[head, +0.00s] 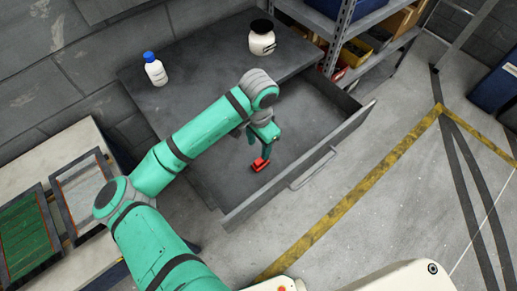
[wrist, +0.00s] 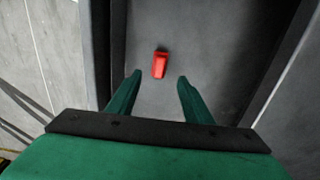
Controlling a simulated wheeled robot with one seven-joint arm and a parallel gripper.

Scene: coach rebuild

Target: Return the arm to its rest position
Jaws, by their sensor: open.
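My green arm reaches across the head view, over an open grey drawer (head: 310,170). My gripper (head: 262,160) points down into the drawer, above or close to a small red object (head: 260,165) on the drawer floor. In the wrist view my gripper (wrist: 155,88) has its two green fingers spread apart with nothing between them. The red object (wrist: 160,66) lies beyond the fingertips, apart from both fingers. It has a dark end. The drawer's dark walls show on both sides in the wrist view.
A white bottle with a blue cap (head: 155,70) and a white jar with a dark lid (head: 262,40) stand on the grey cabinet top (head: 200,65). A shelf (head: 345,35) with bins is behind. Framed panels (head: 27,238) lie at left.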

